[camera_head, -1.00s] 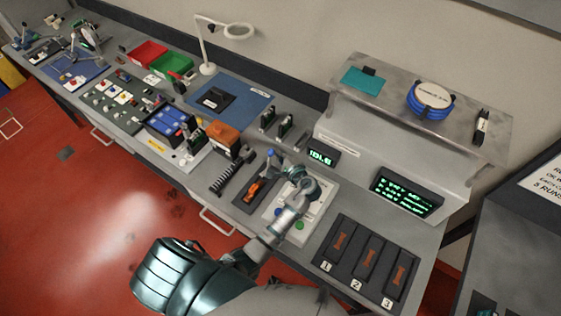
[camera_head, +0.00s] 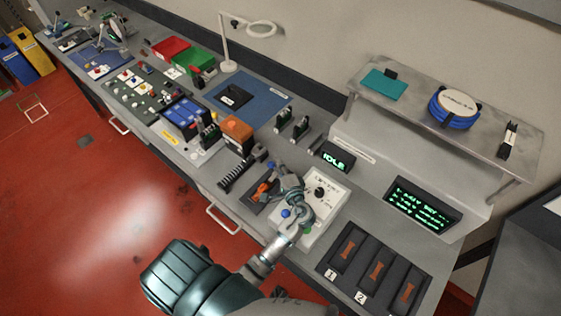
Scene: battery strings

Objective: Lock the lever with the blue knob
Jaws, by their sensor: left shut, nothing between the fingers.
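A lever with a blue knob (camera_head: 271,164) stands at the orange clamp part (camera_head: 264,188) on a dark base near the bench's front edge. My left gripper (camera_head: 286,178) is shut and empty. The gripper and wrist hide part of the lever and panel. My right gripper is not in view.
The white panel (camera_head: 330,207) carries a black dial, a blue button and a green button. A black coil spring (camera_head: 237,176) lies to the left. Numbered dark slots (camera_head: 346,252) with orange pieces are at right. A display box reading IDLE (camera_head: 336,158) stands behind.

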